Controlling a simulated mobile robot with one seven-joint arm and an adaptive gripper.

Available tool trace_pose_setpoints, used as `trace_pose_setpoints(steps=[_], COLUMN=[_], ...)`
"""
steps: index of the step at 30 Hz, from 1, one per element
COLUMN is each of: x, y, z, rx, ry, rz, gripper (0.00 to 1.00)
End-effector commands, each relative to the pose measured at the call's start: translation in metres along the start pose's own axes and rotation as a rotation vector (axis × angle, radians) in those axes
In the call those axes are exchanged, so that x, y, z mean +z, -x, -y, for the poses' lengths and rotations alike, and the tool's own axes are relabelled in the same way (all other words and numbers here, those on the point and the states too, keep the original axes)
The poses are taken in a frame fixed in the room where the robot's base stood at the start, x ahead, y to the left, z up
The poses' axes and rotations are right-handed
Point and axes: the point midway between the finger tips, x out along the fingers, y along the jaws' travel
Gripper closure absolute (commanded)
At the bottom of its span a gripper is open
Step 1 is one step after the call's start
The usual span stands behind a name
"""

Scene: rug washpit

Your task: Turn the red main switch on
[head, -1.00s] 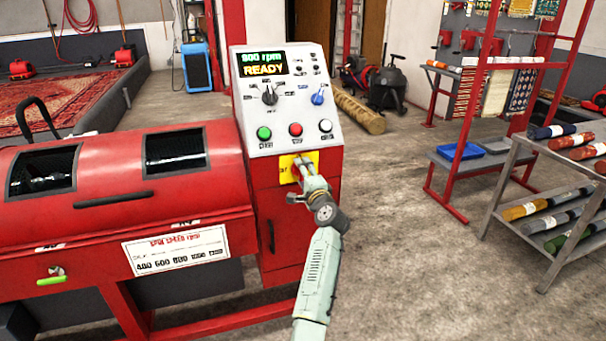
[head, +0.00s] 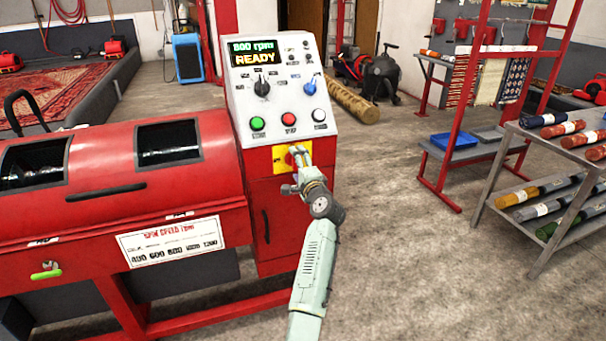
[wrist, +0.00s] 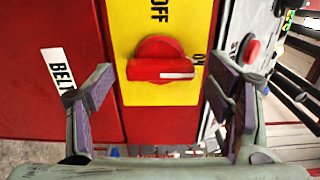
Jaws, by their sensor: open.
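The red main switch (wrist: 163,66) is a rotary knob on a yellow plate (wrist: 150,30) marked OFF and ON. In the wrist view, the white mark on its handle points right, to ON. In the head view, the switch (head: 291,158) sits low on the control panel's front, partly hidden by my gripper. My gripper (head: 300,160) is in front of the switch. In the wrist view, its fingers (wrist: 160,82) are open, one on each side of the knob, with visible gaps to it. The display (head: 254,53) is lit and shows 800 rpm READY.
Green (head: 257,123), red (head: 288,118) and white (head: 319,115) buttons sit above the switch. The red drum machine (head: 100,190) stands left of the panel. A rack of rolled rugs (head: 560,185) is at the right. The floor between is clear.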

Motion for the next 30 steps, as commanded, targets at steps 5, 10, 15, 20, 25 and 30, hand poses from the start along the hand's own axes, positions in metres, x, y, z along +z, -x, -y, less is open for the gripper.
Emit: trace_pose_setpoints(steps=[5,10,15,20,25,30], x=[-0.001,0.000,0.000,0.000,0.000,0.000], y=[0.033,0.070,0.097,0.110,0.111,0.111], z=[-0.001,-0.001,-0.001,0.000,0.000,0.000], rx=[0.000,0.000,0.001,0.000,0.001,0.000], ry=[0.002,0.001,0.001,0.001,0.000,0.000], rz=[-0.002,-0.002,-0.001,-0.001,0.000,0.000], gripper=[0.27,0.27,0.27,0.27,0.27,0.27])
